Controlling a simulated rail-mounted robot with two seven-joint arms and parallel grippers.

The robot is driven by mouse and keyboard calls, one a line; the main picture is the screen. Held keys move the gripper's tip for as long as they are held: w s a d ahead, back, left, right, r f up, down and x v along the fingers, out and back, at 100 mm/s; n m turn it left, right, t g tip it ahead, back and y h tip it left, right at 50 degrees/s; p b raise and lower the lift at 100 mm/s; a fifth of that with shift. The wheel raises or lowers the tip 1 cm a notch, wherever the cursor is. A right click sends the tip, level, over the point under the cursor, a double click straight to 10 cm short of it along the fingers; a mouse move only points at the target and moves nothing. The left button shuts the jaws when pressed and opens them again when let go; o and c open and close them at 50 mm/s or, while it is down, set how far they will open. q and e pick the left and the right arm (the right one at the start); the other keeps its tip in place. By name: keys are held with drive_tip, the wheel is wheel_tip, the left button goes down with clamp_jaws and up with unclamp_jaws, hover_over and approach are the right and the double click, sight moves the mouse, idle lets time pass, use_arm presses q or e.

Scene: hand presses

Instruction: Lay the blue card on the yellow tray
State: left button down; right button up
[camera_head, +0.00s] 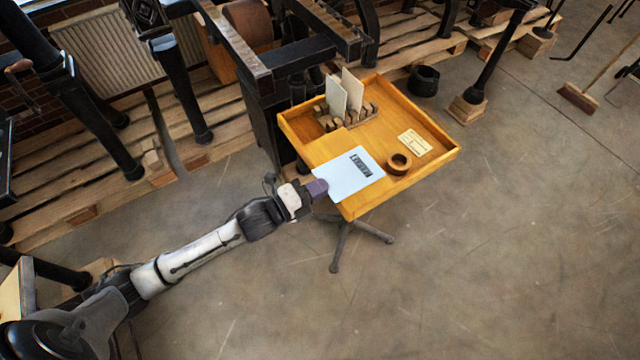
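The blue card (341,182) is pale blue with a dark printed block. It is over the near left part of the yellow tray (425,175), and its left end overlaps the tray's rim. I cannot tell whether the card touches the tray floor. My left gripper (317,188) reaches in from the left at the tray's near left rim. It appears shut on the card's left edge; its fingertips are small in the view. My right gripper is not in view.
Black presses and pallets (90,205) line the back.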

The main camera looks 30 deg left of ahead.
use_arm(q)
wheel_tip(320, 180, down, 7)
drive_tip(key=b, duration=0.6)
drive_tip(key=shift+f, duration=0.15)
idle(0.4)
drive_tip(key=c, duration=1.6)
unclamp_jaws()
drive_tip(key=o, duration=0.4)
drive_tip(key=shift+c, duration=0.2)
drive_tip(key=shift+o, duration=0.4)
drive_tip(key=shift+f, duration=0.1)
drive_tip(key=shift+p, duration=0.3)
